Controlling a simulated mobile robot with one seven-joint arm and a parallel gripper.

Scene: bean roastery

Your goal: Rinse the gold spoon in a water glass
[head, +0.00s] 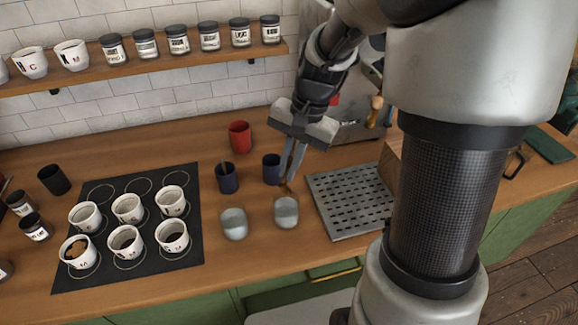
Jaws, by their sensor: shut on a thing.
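My gripper (288,178) points down over the wooden counter and is shut on the gold spoon (284,188). Only a small gold part shows below the fingertips; the rest is hidden by the fingers. The spoon's lower end appears just above or behind the rim of the right water glass (286,214); I cannot tell whether it is inside. A second, similar grey-looking glass (234,225) stands to its left.
A black mat (140,274) with several white cups of dark contents lies to the left. A red cup (239,137) stands behind the blue cups. A slotted metal tray (340,226) lies right of the glasses. A wall shelf (190,63) holds jars and cups.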

